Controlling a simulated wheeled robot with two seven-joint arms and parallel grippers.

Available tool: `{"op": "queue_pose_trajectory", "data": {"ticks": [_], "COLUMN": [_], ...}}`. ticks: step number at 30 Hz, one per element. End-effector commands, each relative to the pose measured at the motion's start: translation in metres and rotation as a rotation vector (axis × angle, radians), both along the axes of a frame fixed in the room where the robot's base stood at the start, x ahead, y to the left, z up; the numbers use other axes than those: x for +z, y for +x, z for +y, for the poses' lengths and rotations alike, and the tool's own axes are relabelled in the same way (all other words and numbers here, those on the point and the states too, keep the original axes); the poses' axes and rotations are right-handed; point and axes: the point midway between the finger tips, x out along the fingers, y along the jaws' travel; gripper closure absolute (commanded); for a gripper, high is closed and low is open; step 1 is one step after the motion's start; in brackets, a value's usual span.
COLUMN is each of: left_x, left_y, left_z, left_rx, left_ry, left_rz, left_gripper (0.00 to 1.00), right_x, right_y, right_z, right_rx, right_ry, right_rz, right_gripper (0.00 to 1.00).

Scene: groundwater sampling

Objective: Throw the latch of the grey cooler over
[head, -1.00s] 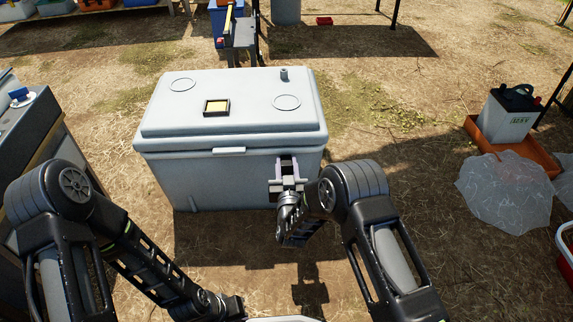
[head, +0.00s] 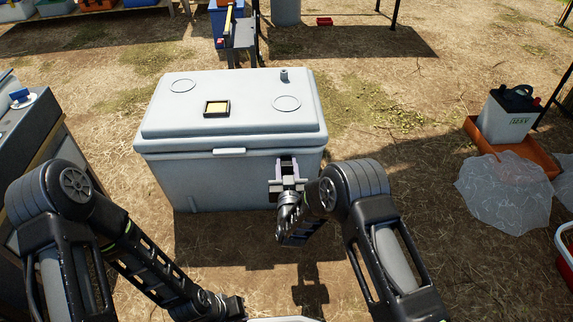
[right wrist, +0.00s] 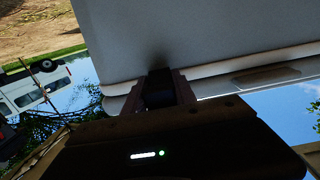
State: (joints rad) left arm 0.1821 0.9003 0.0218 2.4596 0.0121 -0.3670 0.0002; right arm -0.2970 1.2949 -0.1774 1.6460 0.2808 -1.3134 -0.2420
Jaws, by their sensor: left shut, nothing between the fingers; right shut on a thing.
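The grey cooler (head: 232,178) stands on the ground ahead with its lid down. My right gripper (head: 287,162) is at the right part of its front face, just below the lid rim. It is shut on a small dark piece, which I take for the latch (right wrist: 158,88); in the right wrist view this sits between the fingers against the cooler wall. The fingers and wrist hide most of the latch, so its exact position cannot be told. My left gripper (head: 236,307) is low at the bottom edge of the head view, shut and empty, apart from the cooler.
The lid carries a small yellow-topped square (head: 216,108). A workbench (head: 30,130) stands at the left. At the right are a battery-like box (head: 508,118) in an orange tray (head: 475,128) and a clear plastic sheet (head: 505,190). The ground between cooler and tray is open.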

Motion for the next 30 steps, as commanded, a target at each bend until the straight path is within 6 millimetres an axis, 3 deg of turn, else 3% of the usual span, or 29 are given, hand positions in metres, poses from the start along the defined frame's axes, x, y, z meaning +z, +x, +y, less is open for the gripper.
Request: {"op": "queue_pose_trajectory", "data": {"ticks": [18,30], "left_x": [0.066,0.102], "left_y": [-0.011,-0.017], "left_z": [-0.003,-0.002], "left_rx": [-0.008,-0.017], "left_ry": [0.010,0.006], "left_rz": [0.007,0.025], "left_gripper": [1.00,1.00], "right_x": [0.022,0.023], "right_y": [0.004,0.008], "right_z": [0.000,0.000], "right_rx": [0.000,0.001], "right_ry": [0.010,0.013], "right_rz": [0.376,0.579], "right_gripper": [1.00,1.00]}}
